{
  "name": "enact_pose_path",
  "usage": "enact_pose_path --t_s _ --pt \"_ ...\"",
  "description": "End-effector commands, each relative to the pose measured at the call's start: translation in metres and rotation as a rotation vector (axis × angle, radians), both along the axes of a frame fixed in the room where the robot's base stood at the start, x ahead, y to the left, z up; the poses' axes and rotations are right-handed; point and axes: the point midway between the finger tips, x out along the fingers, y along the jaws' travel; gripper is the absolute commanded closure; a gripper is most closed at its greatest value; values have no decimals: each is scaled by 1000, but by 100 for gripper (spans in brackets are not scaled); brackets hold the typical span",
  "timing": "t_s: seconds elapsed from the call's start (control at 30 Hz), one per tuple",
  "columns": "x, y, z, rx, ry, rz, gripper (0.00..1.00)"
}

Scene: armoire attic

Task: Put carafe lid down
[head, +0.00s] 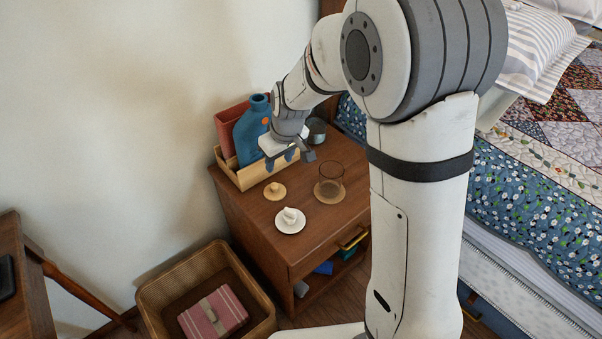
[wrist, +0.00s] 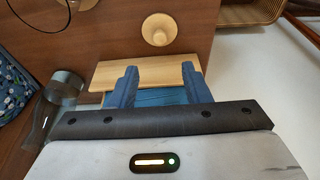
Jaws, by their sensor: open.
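A round pale wooden lid (head: 275,191) with a knob lies knob-up on the nightstand top, in front of the wooden box. It also shows at the top of the wrist view (wrist: 158,30), beyond the fingertips and apart from them. My gripper (head: 290,156) is open above the front edge of the box, behind the lid. In the wrist view its two blue fingers (wrist: 159,76) are spread with nothing gripped between them. A clear glass vessel (head: 330,181), perhaps the carafe, stands open on a round coaster to the right of the lid.
The wooden box (head: 255,174) holds a blue jug (head: 250,130) and a reddish item. A white saucer (head: 290,221) with a small white object stands in front. A wicker basket (head: 165,295) is on the floor. The bed is right.

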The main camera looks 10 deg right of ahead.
Motion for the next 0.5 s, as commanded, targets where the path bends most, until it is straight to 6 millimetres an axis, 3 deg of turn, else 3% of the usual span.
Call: enact_pose_path --t_s 0.17,0.27,0.5 --pt "-9 -10 9 0 6 -25 57" --pt "-32 -30 26 -1 20 -88 57" --pt "-128 -98 66 -17 80 -333 57"
